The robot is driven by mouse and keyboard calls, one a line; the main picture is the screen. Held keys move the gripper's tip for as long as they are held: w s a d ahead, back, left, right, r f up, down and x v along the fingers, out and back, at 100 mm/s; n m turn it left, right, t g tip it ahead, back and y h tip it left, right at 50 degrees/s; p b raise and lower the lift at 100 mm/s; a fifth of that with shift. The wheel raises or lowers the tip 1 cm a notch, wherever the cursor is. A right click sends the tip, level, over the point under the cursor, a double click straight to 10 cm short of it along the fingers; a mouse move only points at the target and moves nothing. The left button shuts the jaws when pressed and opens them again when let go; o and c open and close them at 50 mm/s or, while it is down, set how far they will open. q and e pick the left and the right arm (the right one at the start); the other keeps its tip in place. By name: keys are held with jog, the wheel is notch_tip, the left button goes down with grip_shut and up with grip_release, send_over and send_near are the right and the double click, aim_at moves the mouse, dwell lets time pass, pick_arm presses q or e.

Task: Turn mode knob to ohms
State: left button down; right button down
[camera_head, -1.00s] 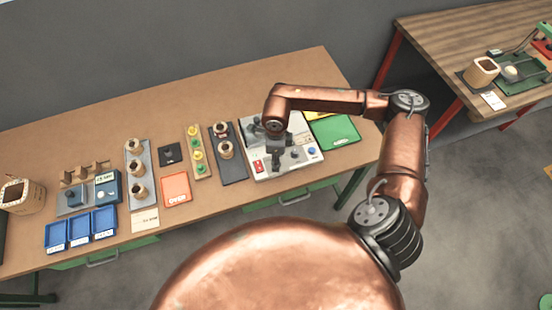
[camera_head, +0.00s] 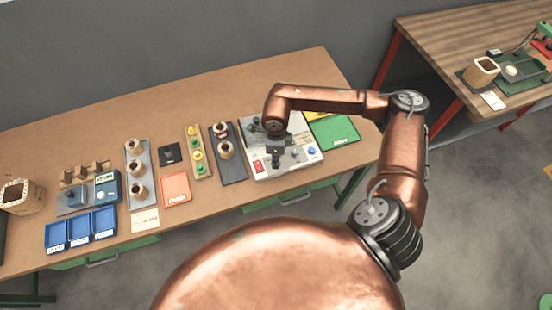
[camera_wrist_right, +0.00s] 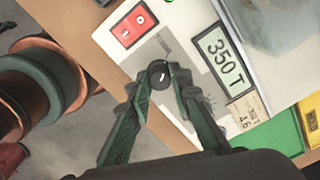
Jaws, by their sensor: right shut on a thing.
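The light grey tester panel (camera_head: 258,172) sits at the right end of the wooden bench. In the right wrist view its round black mode knob (camera_wrist_right: 158,73) has a white pointer mark. My right gripper (camera_wrist_right: 160,88) has its green fingers on either side of the knob and is shut on it. The display (camera_wrist_right: 224,62) beside it reads 350 T. In the head view my right gripper (camera_head: 277,157) is over the panel and hides the knob. My left gripper is out of view.
A green tray (camera_head: 338,132) lies right of the panel. A dark rack with coils (camera_head: 232,168) stands close on its left. Blue bins (camera_head: 80,230) and an orange tray (camera_head: 175,190) are further left.

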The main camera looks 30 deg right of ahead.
jog(key=shift+m, duration=0.3)
jog(key=m, duration=0.5)
jog(key=m+p, duration=0.1)
jog(key=m, duration=0.5)
jog(key=shift+m, duration=0.3)
dwell(0.4)
jog(key=c, duration=1.7)
grip_release()
jog(key=shift+c, duration=0.2)
